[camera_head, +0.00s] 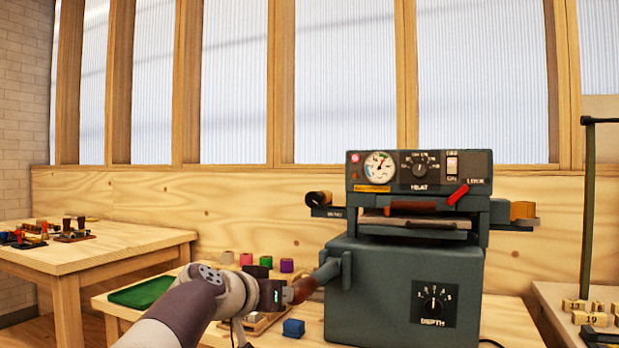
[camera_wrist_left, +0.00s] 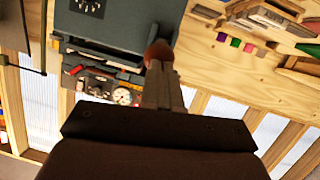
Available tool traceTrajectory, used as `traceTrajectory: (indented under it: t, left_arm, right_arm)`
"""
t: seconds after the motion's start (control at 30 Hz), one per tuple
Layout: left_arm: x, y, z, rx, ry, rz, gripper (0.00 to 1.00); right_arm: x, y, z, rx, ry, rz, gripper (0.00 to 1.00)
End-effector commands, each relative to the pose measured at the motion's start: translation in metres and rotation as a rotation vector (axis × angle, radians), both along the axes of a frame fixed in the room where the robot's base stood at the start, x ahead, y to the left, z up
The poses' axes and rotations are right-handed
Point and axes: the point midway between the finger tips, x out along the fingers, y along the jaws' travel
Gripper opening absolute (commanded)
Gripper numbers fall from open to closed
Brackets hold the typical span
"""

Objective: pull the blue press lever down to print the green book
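The blue-grey press (camera_head: 400,285) stands on the table. Its lever (camera_head: 328,272) comes off the left side and ends in a brown knob (camera_head: 305,290). My left gripper (camera_head: 290,293) is at this knob. In the left wrist view, its fingers (camera_wrist_left: 162,80) are close together with the brown knob (camera_wrist_left: 158,50) at their tips, partly hidden by them. They appear shut on it. A flat green thing (camera_head: 140,292), perhaps the green book, lies on the table behind my left arm. My right gripper is not in view.
Small coloured blocks stand behind my left gripper, and a blue block (camera_head: 293,328) sits close by the press. A side table (camera_head: 110,247) with small items is at the left. At the right is a table edge with numbered wooden blocks (camera_head: 590,318) and a dark post (camera_head: 588,200).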

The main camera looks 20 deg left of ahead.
Motion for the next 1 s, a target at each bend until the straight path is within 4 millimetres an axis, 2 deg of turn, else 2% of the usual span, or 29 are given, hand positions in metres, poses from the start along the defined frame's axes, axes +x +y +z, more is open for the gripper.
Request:
traceTrajectory:
  t: [0.03,0.17,0.4,0.6,0.8,1.0]
  left_arm:
    - [-0.001,0.001,-0.004,-0.004,0.009,0.0,0.0]
    - [-0.018,0.005,0.003,-0.002,0.005,0.002,0.0]
    - [-0.074,0.014,0.025,-0.001,-0.004,0.004,0.0]
    - [-0.109,0.021,0.037,0.0,-0.006,0.003,0.0]
    - [-0.123,0.022,0.041,0.0,-0.006,0.0,0.0]
    - [-0.124,0.022,0.041,0.0,-0.006,0.0,0.0]
  right_arm:
    - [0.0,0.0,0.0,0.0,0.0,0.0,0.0]
    - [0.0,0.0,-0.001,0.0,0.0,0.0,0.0]
    - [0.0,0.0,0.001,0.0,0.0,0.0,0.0]
    - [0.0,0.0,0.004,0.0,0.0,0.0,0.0]
    - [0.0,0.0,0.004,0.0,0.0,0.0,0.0]
    - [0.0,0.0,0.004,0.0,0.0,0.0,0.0]
